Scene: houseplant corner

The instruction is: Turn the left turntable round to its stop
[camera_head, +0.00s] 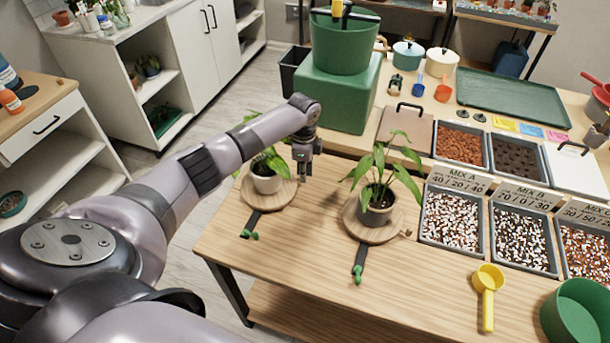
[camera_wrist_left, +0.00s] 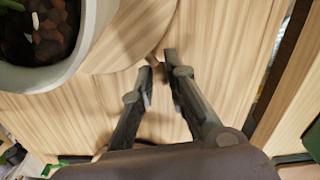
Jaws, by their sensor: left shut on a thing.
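The left turntable (camera_head: 258,203) is a round wooden disc on the table, carrying a white pot (camera_head: 267,181) with a leafy plant. A dark strip with a green tip (camera_head: 250,235) sticks out at its front. My left gripper (camera_head: 303,172) reaches down at the disc's right edge. In the left wrist view, the fingers of my left gripper (camera_wrist_left: 159,63) close around a small wooden peg (camera_wrist_left: 152,60) at the disc's rim; the fingertips partly hide it. The turntable also shows in the left wrist view (camera_wrist_left: 130,40), with the pot (camera_wrist_left: 85,50) on it. My right gripper is out of view.
A second turntable (camera_head: 361,233) with a grey-potted plant (camera_head: 376,205) stands to the right, with its own green-tipped strip. Mix trays (camera_head: 452,218), a yellow scoop (camera_head: 487,290) and a green bowl (camera_head: 580,312) lie further right. The table's front left is clear.

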